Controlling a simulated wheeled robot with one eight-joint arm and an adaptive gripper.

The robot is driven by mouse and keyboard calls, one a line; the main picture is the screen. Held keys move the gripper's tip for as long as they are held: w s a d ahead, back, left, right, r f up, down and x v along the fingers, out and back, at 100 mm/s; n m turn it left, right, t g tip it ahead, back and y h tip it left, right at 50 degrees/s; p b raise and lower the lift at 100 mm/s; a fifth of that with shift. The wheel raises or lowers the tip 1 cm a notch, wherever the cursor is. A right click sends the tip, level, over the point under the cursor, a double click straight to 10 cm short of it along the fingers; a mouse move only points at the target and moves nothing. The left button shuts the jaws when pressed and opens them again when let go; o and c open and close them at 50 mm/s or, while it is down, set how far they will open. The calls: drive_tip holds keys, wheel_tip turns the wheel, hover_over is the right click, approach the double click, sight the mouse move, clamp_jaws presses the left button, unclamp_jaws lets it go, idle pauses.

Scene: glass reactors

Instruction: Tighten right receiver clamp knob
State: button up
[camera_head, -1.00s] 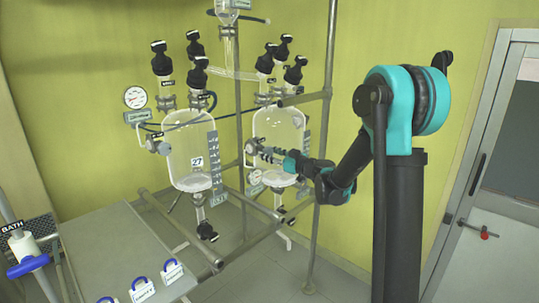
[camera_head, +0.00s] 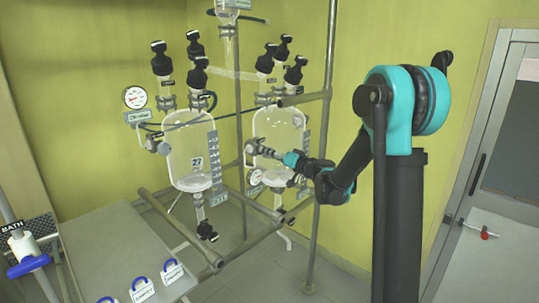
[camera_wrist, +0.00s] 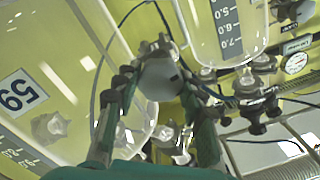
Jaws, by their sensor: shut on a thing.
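The right glass reactor vessel (camera_head: 281,128) hangs in the metal frame, with its clear wall and scale strip visible. My gripper (camera_head: 260,149) is at the left side of this vessel in the head view. In the wrist view, my gripper (camera_wrist: 160,84) has its two dark and teal fingers on either side of a grey rounded knob (camera_wrist: 161,70) and is shut on it. A metal clamp fitting shows just beyond the knob. The finger contact is partly hidden by the knob and fingers, and the knob is very small in the head view.
The left glass vessel (camera_head: 190,150) stands beside it in the same frame. A gauge (camera_head: 135,98) is at its upper left. Metal frame rails (camera_head: 262,236) run below and in front. A grey table (camera_head: 120,245) with small blue-handled items is at lower left. A door is at right.

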drive_tip(key=m, duration=0.4)
drive_tip(key=shift+m, duration=0.4)
drive_tip(key=m, duration=0.4)
drive_tip(key=shift+m, duration=0.3)
drive_tip(key=m, duration=1.3)
drive_tip(key=shift+m, duration=0.3)
drive_tip(key=m, duration=0.8)
drive_tip(key=shift+s+f+m, duration=0.1)
drive_tip(key=shift+m, duration=0.3)
drive_tip(key=m, duration=0.4)
drive_tip(key=shift+m, duration=0.4)
